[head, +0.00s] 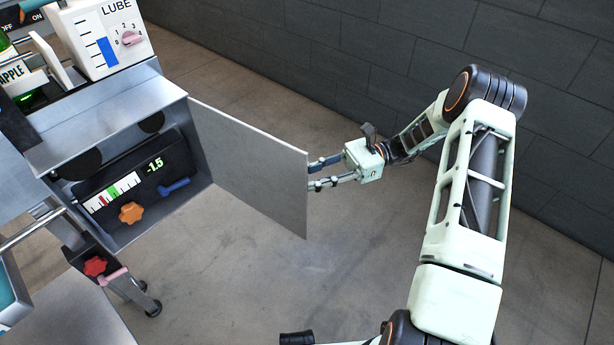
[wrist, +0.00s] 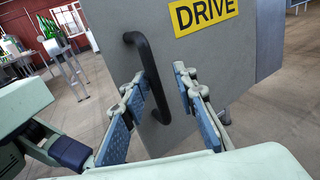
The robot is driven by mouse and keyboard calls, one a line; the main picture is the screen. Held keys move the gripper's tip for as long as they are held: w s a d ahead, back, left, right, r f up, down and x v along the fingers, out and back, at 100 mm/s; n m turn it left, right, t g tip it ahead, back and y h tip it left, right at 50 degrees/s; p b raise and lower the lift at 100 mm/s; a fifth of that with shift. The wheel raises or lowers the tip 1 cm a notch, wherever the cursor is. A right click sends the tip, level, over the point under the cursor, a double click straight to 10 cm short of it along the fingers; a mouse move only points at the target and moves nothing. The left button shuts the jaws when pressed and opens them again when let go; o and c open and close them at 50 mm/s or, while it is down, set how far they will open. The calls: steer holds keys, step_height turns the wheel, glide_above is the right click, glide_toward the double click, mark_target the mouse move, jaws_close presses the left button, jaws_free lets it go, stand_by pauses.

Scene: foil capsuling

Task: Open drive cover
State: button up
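The drive cover (head: 255,165) is a flat grey hinged panel, swung wide open to the right of the machine cabinet. In the wrist view the cover (wrist: 240,65) shows its outer face with a yellow DRIVE label (wrist: 203,14) and a black bar handle (wrist: 147,75). My gripper (head: 312,174) is at the cover's outer side near its free edge. In the wrist view its blue-padded fingers (wrist: 158,108) are spread apart, with the handle between them nearer the left finger. I cannot tell whether a finger touches the handle.
The open cabinet shows an orange star knob (head: 131,212), a blue handle (head: 174,187) and a gauge reading -1.5 (head: 112,193). A LUBE box (head: 104,42) sits above. A red knob (head: 95,265) is below left. The floor (head: 250,285) under the cover is clear; a dark wall (head: 330,55) stands behind.

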steer(key=shift+a, duration=0.15)
steer(key=shift+w, duration=0.15)
steer(key=v, duration=1.2)
